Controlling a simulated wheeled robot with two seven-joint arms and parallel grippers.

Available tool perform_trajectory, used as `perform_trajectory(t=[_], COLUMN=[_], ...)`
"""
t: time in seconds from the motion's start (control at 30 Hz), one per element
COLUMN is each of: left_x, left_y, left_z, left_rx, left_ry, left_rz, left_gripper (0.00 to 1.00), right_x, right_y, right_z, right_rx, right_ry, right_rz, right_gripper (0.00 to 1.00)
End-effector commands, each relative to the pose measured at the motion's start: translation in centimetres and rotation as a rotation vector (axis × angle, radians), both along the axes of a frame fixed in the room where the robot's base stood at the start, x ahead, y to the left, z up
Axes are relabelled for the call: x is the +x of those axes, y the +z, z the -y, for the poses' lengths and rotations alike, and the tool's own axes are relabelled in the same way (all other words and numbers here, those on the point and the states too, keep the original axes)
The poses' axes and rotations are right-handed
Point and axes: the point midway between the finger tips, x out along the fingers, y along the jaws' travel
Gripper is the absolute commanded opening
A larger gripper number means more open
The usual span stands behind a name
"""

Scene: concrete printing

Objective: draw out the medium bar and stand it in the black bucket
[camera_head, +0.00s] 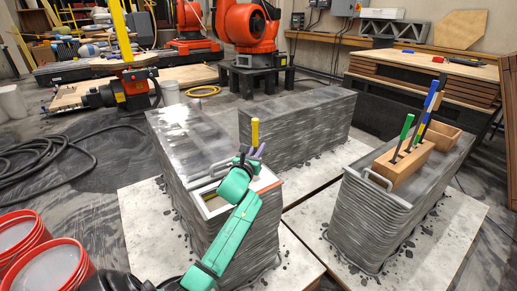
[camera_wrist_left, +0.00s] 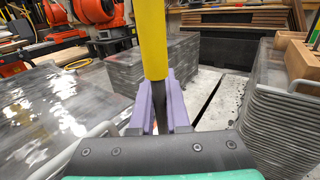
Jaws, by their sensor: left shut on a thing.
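My left gripper (camera_head: 257,152) has purple fingers and is shut on a bar with a yellow upper part (camera_head: 255,132). In the left wrist view the yellow part (camera_wrist_left: 153,40) stands upright above the fingers (camera_wrist_left: 158,105), with a dark shaft between them. The gripper is above the near end of the left grey block. A wooden holder (camera_head: 403,168) on the right grey block carries several bars, among them a green-topped one (camera_head: 407,125) and a blue-topped one (camera_head: 432,93). I cannot make out a black bucket. My right gripper is not in view.
A pale tray (camera_head: 211,205) lies on the left block (camera_head: 172,165), partly behind my arm. A wire handle (camera_head: 378,181) and an open wooden box (camera_head: 444,136) are on the right block. Red-rimmed buckets (camera_head: 50,268) stand at lower left. Black hoses (camera_head: 45,150) lie on the floor.

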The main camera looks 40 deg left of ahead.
Motion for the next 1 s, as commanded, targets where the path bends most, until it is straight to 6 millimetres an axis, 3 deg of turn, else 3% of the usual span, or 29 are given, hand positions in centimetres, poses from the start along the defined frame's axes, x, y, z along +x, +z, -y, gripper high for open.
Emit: perform_trajectory(t=[0.8, 1.0], left_x=[0.0, 0.0], left_y=[-0.1, 1.0], left_z=[0.0, 0.0], left_rx=[-0.001, 0.002], left_ry=[0.0, 0.0], left_rz=[-0.002, 0.0], left_gripper=[0.0, 0.0], right_x=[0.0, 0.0], right_y=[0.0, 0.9], right_z=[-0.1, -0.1], right_rx=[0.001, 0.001], right_ry=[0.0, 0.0], right_rz=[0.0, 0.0], right_gripper=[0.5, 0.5])
